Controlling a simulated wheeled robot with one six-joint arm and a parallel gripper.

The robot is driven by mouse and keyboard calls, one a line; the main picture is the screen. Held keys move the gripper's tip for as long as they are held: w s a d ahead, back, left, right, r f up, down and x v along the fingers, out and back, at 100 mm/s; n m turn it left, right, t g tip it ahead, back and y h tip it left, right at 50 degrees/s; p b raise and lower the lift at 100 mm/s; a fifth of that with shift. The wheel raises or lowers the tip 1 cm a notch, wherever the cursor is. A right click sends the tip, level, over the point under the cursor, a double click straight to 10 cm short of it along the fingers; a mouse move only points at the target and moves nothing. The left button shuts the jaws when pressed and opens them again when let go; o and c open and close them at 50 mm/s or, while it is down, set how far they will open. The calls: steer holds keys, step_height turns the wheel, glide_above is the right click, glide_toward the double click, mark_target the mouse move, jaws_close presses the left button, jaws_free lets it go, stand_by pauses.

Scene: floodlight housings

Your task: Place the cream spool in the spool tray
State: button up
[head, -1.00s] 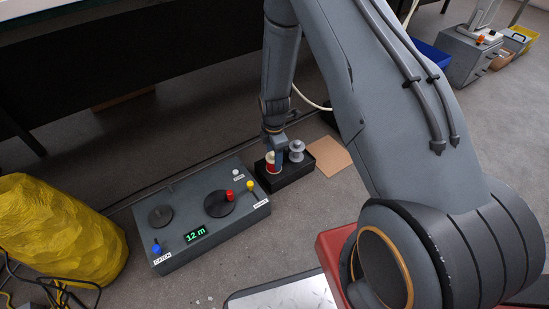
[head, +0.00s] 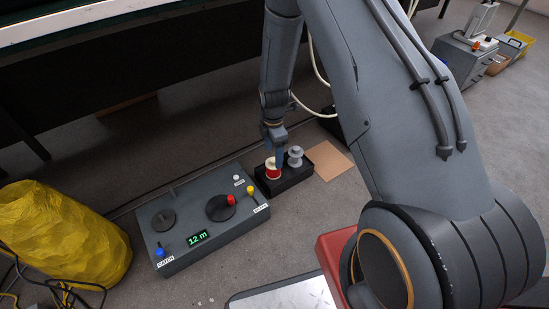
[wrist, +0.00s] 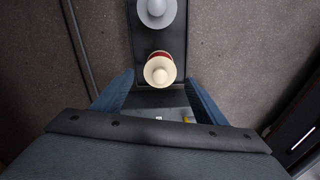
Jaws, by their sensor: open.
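The cream spool (head: 272,170), wound with red, stands upright in the black spool tray (head: 290,184), at its left end. A grey spool (head: 295,155) stands beside it in the same tray. My gripper (head: 277,160) is open just above and behind the cream spool, with blue fingers. In the wrist view the cream spool (wrist: 160,71) stands in the tray (wrist: 144,40), just beyond the open fingers (wrist: 160,88), with the grey spool (wrist: 156,8) farther up. The fingers look clear of the spool.
A grey control box (head: 190,225) with a black disc, coloured knobs and a "12 m" display stands left of the tray. A cardboard sheet (head: 328,160) lies to its right. A yellow sack-like object (head: 65,235) stands at far left. Open floor lies in front.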

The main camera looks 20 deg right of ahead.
step_height(320, 180, up, 6)
steer(key=shift+p, duration=1.1)
